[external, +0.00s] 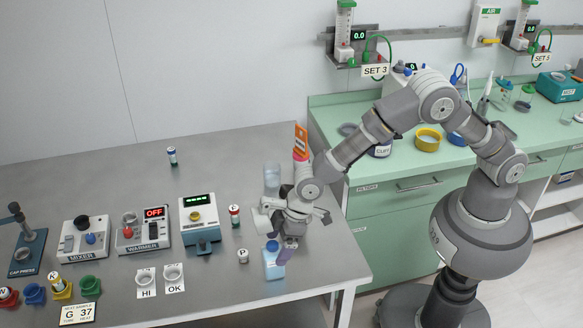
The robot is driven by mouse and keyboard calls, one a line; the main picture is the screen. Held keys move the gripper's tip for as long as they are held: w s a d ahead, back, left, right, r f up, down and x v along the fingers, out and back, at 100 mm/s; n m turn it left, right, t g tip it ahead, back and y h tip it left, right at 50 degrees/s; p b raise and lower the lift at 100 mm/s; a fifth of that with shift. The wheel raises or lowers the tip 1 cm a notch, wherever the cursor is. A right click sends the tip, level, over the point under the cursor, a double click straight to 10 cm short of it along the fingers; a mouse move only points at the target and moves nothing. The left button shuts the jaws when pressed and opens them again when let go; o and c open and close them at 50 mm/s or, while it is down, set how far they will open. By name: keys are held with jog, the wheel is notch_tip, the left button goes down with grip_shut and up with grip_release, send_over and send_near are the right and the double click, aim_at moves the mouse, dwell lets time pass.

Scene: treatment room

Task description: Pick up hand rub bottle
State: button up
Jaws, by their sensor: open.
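A light blue bottle with a blue cap (272,266), which looks like the hand rub bottle, stands on the grey metal table (205,283) near its front right edge. Its label is too small to read. My gripper (283,247) is open, right at the top of the bottle, and partly covers it.
A clear bottle (271,178) and an orange-topped item (301,142) stand behind my gripper. A white "P" pot (243,256) and a red-and-white vial (235,216) are to its left, with the warmer (143,233) and mixer (89,240) beyond. The table's back left is mostly clear.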

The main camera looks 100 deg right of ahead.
aim_at(271, 256)
jog(key=x, duration=0.2)
jog(key=b+x, duration=0.1)
jog(key=x, duration=0.1)
jog(key=b+x, duration=0.1)
jog(key=x, duration=0.1)
jog(key=shift+d, duration=0.3)
jog(key=shift+r, duration=0.1)
